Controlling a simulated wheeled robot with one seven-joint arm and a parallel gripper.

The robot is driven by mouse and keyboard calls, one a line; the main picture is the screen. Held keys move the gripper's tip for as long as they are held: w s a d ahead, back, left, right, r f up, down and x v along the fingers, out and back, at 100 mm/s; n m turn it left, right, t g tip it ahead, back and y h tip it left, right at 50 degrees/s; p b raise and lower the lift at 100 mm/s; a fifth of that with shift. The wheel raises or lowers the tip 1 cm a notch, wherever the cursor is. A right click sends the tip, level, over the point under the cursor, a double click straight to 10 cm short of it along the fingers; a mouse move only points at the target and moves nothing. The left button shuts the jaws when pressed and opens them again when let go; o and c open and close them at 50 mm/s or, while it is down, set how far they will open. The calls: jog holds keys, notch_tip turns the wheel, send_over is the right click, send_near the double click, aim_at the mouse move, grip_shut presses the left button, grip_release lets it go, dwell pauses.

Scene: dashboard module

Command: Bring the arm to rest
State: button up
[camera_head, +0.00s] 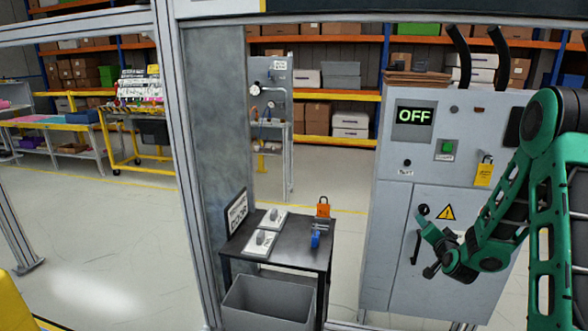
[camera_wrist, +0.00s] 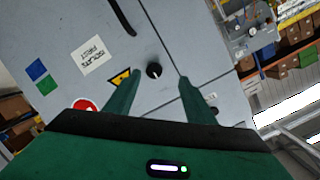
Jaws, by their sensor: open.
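My green arm (camera_head: 510,210) reaches in from the right and is bent in front of the grey cabinet (camera_head: 390,290). My gripper (camera_head: 425,248) is in front of the cabinet's lower door. Its two fingers are spread with nothing between them. In the wrist view my gripper (camera_wrist: 155,85) points at the cabinet face, and a black knob (camera_wrist: 153,70) shows beyond the gap between the fingertips. The knob also shows in the head view (camera_head: 424,210), above the gripper. I cannot tell the exact distance from fingertips to cabinet.
The cabinet display (camera_head: 413,122) reads OFF, with a green button (camera_head: 446,148) and a yellow padlock tag (camera_head: 484,172) beside it. A black table (camera_head: 290,252) left of the cabinet holds an orange padlock (camera_head: 323,208) and a blue item (camera_head: 315,238). A grey bin (camera_head: 268,302) stands below.

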jog(key=s+a+r+n+g+y, duration=0.1)
jog(key=s+g, duration=0.4)
jog(key=s, duration=1.1)
jog(key=s+a+r+n+g+y, duration=0.1)
jog(key=s+a+r+g, duration=0.3)
jog(key=s, duration=1.2)
jog(key=s+a+r+n+g+y, duration=0.1)
jog(key=s+r+g, duration=0.3)
jog(key=s, duration=1.2)
jog(key=shift+s+a+n+g+y, duration=0.4)
jog(key=shift+a+g, duration=0.35)
jog(key=shift+g, duration=0.35)
jog(key=shift+r, duration=0.1)
